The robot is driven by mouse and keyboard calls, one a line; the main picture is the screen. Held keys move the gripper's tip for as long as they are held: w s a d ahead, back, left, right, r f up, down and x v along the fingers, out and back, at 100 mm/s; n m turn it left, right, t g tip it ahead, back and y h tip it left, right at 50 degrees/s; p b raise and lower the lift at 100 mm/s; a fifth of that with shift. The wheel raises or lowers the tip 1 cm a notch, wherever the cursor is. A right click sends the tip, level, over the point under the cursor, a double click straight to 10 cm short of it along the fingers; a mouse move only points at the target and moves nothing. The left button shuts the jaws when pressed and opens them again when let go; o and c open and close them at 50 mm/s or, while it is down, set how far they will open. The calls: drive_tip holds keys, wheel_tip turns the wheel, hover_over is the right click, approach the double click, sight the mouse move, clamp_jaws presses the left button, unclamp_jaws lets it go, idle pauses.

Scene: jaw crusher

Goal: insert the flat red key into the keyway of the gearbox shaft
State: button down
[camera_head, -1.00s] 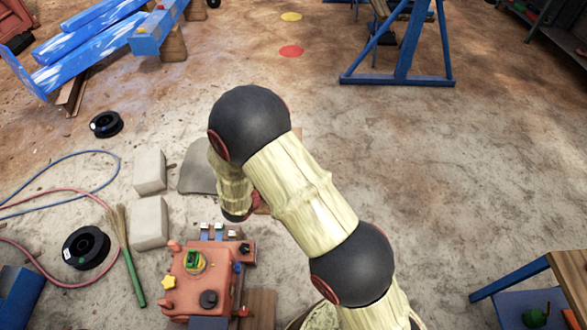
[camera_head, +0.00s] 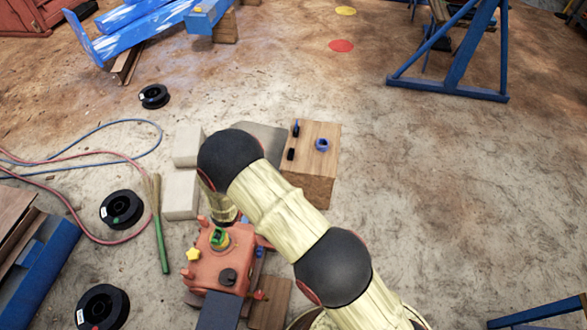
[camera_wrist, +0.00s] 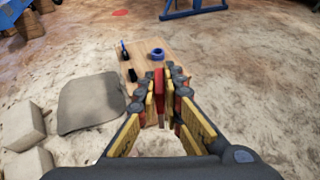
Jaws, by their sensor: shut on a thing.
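In the wrist view, my gripper (camera_wrist: 162,88) is shut on the flat red key (camera_wrist: 159,80), which stands upright between the yellow-and-black fingers. The key appears in front of the wooden block's top; I cannot tell their distance. In the head view, the orange-red gearbox (camera_head: 204,268) stands at the lower middle, partly covered by my arm. A green and yellow fitting (camera_head: 219,238) and a dark round part (camera_head: 228,277) are on its top. I cannot make out the shaft's keyway.
The wooden block (camera_head: 322,129) carries a blue ring (camera_head: 322,144) and small black pieces. Pale blocks (camera_head: 181,195) stand left of my arm. Black spools (camera_head: 121,209), a green-handled brush (camera_head: 162,240) and hoses lie further left. The ground at right is mostly clear.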

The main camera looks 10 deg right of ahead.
drive_tip(key=s+a+f+n+y, duration=0.1)
drive_tip(key=s+a+f, duration=0.2)
drive_tip(key=a+f, duration=0.3)
drive_tip(key=s+a+f+n+t+y, duration=0.1)
drive_tip(key=a+f, duration=0.4)
drive_tip(key=a, duration=0.6)
drive_tip(key=s+a+f+n+t+y+p, duration=0.1)
drive_tip(key=s+a+f+n+y, duration=0.1)
drive_tip(key=s+a+f, duration=0.3)
drive_tip(key=a+f, duration=0.1)
drive_tip(key=a, duration=0.3)
drive_tip(key=shift+f, duration=0.35)
drive_tip(key=shift+y, duration=0.3)
drive_tip(key=shift+a+f+b, duration=0.1)
drive_tip(key=shift+f+b, duration=3.05)
drive_tip(key=shift+b, duration=0.05)
drive_tip(key=shift+s, duration=0.1)
drive_tip(key=c, duration=1.8)
unclamp_jaws()
drive_tip(key=shift+c, duration=0.2)
drive_tip(key=shift+s, duration=0.1)
drive_tip(key=v, duration=1.1)
drive_tip(key=shift+s+a, duration=0.2)
drive_tip(key=shift+s, duration=0.2)
